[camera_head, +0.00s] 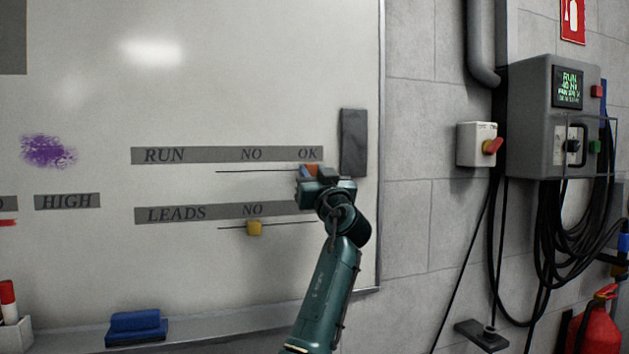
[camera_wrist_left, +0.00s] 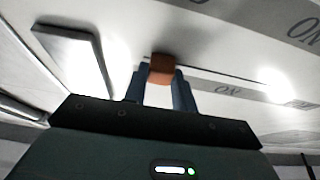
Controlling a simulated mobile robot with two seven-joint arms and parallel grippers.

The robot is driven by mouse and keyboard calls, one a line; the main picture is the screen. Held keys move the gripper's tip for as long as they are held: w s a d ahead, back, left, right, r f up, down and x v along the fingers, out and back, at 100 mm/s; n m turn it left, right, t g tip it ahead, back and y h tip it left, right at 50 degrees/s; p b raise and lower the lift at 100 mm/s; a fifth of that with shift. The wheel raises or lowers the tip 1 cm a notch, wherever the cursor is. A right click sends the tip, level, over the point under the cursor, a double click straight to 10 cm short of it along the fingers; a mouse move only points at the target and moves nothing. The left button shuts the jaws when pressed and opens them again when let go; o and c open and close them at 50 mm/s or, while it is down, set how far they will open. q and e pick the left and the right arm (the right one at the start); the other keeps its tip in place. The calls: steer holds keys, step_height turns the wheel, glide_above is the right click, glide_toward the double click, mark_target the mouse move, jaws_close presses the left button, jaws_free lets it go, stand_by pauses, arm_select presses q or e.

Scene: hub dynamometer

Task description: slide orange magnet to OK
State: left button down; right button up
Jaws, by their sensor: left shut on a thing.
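The orange magnet (camera_head: 313,167) is on the whiteboard, at the right end of the RUN row's thin line, just below the word OK (camera_head: 309,153). My left gripper (camera_head: 309,173) is shut on it and partly hides it in the head view. In the left wrist view, the orange magnet (camera_wrist_left: 162,69) sits between the two blue fingers of my left gripper (camera_wrist_left: 163,85), against the board. The OK label (camera_wrist_left: 228,90) is beside it there. My right gripper is in neither view.
A dark grey block (camera_head: 353,142) is on the board right of OK. A blue eraser (camera_head: 136,327) lies on the tray below. A control box (camera_head: 536,140) and cables are on the wall.

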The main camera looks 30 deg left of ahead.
arm_select(q)
steer(key=shift+d, duration=0.15)
steer(key=c, duration=1.1)
jaws_free()
steer(key=shift+w, duration=0.15)
steer(key=shift+d+f, duration=0.1)
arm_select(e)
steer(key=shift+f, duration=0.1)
arm_select(q)
steer(key=b+v, duration=0.3)
steer(key=v, duration=1)
steer(key=shift+b, duration=0.4)
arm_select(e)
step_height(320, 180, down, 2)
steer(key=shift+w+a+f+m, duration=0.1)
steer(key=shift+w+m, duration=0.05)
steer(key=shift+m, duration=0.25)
